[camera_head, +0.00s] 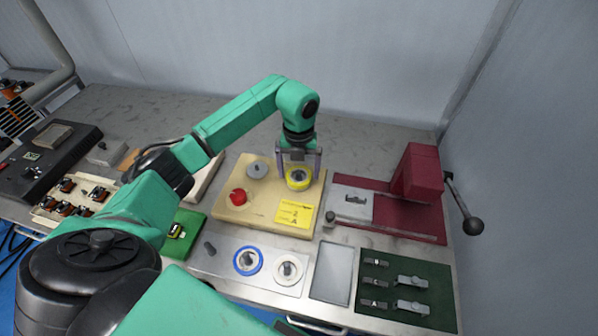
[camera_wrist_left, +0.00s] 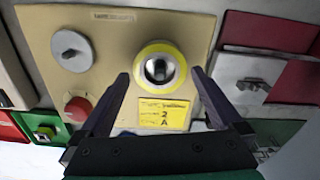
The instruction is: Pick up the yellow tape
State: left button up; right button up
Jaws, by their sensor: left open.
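The yellow tape (camera_head: 298,184) is a ring around a pale core, lying flat on the beige board. In the left wrist view the yellow tape (camera_wrist_left: 160,45) shows from above, with a dark round metal post in its middle. My left gripper (camera_head: 299,167) points down over the tape, its fingers on either side. In the left wrist view my left gripper (camera_wrist_left: 160,75) is open, with nothing pinched, and the tape lies just beyond and between the fingertips. Whether the fingers touch it I cannot tell. My right gripper is not in view.
The beige board (camera_head: 240,214) also bears a red knob (camera_head: 238,197), a grey disc (camera_head: 257,169) and a yellow label (camera_head: 295,214). A red press (camera_head: 418,175) with a lever stands right. Blue (camera_head: 248,261) and white (camera_head: 288,270) rings lie in front.

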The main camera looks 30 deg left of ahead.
pick_arm(q)
jog(key=shift+f, duration=0.5)
jog(key=c, duration=1.1)
jog(key=shift+r, duration=0.15)
